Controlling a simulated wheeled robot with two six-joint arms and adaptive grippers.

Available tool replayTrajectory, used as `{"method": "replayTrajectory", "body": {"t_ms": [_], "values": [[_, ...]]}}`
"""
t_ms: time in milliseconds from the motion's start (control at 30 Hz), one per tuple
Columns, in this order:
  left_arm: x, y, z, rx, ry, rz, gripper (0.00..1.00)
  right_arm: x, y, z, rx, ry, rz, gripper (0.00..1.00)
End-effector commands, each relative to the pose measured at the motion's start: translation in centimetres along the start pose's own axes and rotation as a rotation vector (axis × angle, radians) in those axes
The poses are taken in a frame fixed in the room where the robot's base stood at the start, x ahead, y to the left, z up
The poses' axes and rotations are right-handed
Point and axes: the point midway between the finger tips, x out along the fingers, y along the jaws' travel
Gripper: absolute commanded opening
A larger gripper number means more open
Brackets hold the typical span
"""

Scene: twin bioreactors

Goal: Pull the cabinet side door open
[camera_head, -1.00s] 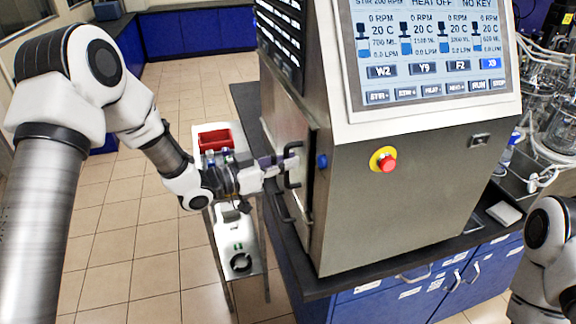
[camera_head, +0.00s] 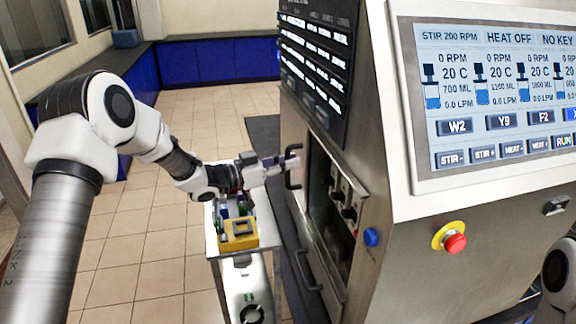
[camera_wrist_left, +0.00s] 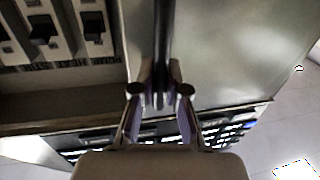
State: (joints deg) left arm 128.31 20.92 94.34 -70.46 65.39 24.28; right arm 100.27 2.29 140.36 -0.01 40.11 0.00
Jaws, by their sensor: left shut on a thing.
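The cabinet (camera_head: 400,240) stands at the right with a touch screen on its front. Its side door (camera_wrist_left: 225,60) stands partly open; the wrist view shows its grey panel to the right of the handle. Behind it the opening (camera_head: 322,205) shows a row of dark switches (camera_head: 345,195). My left gripper (camera_head: 290,162) is shut on the door's dark handle (camera_head: 294,176). In the wrist view the fingers (camera_wrist_left: 160,92) close on both sides of the handle bar (camera_wrist_left: 163,45). My right gripper is out of view; only part of that arm shows at the right edge.
A white cart (camera_head: 238,275) with a yellow box (camera_head: 239,234) stands under my left arm, close to the cabinet. A second handle (camera_head: 306,270) sits lower on the cabinet side. A red stop button (camera_head: 454,242) is on the front. Tiled floor lies open at the left.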

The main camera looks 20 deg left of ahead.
Motion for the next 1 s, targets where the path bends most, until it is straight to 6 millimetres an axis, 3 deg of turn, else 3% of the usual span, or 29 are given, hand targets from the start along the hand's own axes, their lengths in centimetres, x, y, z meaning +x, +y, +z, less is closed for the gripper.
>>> {"method": "replayTrajectory", "body": {"t_ms": [333,400,433,767,867,1000], "values": [[0.0,0.0,0.1,0.000,-0.002,0.000,0.00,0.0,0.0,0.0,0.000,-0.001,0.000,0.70],[0.0,0.0,0.1,0.000,-0.003,0.001,0.34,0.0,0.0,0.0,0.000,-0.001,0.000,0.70],[0.0,0.0,0.1,0.000,-0.003,0.001,0.39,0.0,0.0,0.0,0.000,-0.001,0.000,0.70],[-0.2,0.0,0.1,-0.002,-0.003,-0.001,0.39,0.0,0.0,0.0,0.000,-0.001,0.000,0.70],[-1.4,-0.1,0.1,-0.003,-0.003,-0.003,0.39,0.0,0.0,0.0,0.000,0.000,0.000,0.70],[-4.6,-0.1,0.0,-0.005,0.001,-0.005,0.39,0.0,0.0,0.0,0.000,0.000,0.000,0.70]]}}
